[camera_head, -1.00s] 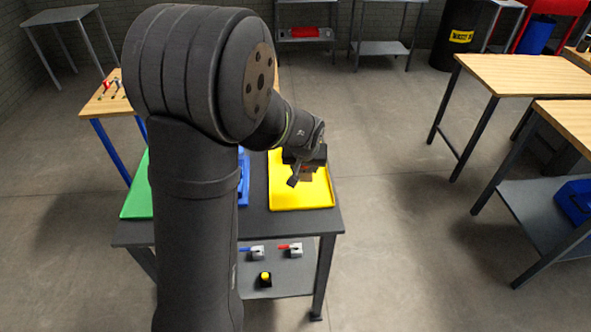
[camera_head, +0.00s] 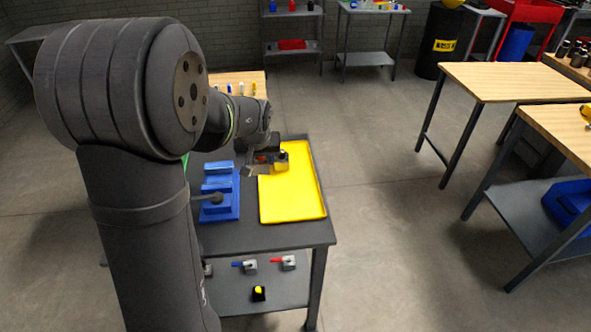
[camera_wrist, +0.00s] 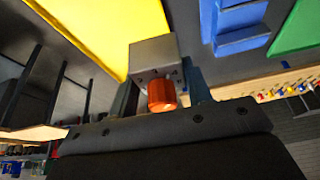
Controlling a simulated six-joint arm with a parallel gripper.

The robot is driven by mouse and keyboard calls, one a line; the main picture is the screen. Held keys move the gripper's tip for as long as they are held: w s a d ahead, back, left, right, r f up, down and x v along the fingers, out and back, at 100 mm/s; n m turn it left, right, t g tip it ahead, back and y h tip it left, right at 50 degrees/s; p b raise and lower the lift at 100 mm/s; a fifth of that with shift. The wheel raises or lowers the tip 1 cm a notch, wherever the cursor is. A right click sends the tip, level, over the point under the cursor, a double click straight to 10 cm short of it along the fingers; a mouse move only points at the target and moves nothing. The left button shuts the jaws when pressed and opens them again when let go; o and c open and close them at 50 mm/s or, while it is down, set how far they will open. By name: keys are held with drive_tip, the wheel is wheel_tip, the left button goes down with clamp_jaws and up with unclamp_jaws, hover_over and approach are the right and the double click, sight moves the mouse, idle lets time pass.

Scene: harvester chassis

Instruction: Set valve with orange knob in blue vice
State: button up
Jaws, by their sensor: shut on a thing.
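The valve is a grey block (camera_wrist: 153,52) with an orange knob (camera_wrist: 161,95), seen close in the wrist view. My gripper (camera_wrist: 158,80) is shut on it, one finger on each side. In the head view my gripper (camera_head: 268,158) is near the far left part of the yellow tray; whether the valve is clear of the tray is hard to tell. The blue vice (camera_head: 227,205) lies on the dark table left of the tray, with a dark handle toward my arm. It shows at the top right of the wrist view (camera_wrist: 238,38). My gripper is apart from the vice.
A green tray (camera_wrist: 298,28) is beyond the vice, mostly hidden by my arm in the head view. Valves with blue (camera_head: 248,266), red (camera_head: 287,263) and yellow (camera_head: 259,292) parts stand on the lower shelf.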

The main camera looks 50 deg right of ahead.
drive_tip(key=w+a, duration=0.6)
drive_tip(key=w, duration=0.6)
drive_tip(key=shift+w+a+r+n, duration=0.25)
drive_tip(key=shift+w+a+n, duration=0.05)
drive_tip(key=shift+w+n, duration=0.1)
drive_tip(key=shift+s+f, duration=0.1)
drive_tip(key=shift+f, duration=2.1)
drive_tip(key=shift+f, duration=0.3)
drive_tip(key=shift+f, duration=0.7)
drive_tip(key=shift+f, duration=0.4)
drive_tip(key=shift+f, duration=0.3)
idle(0.3)
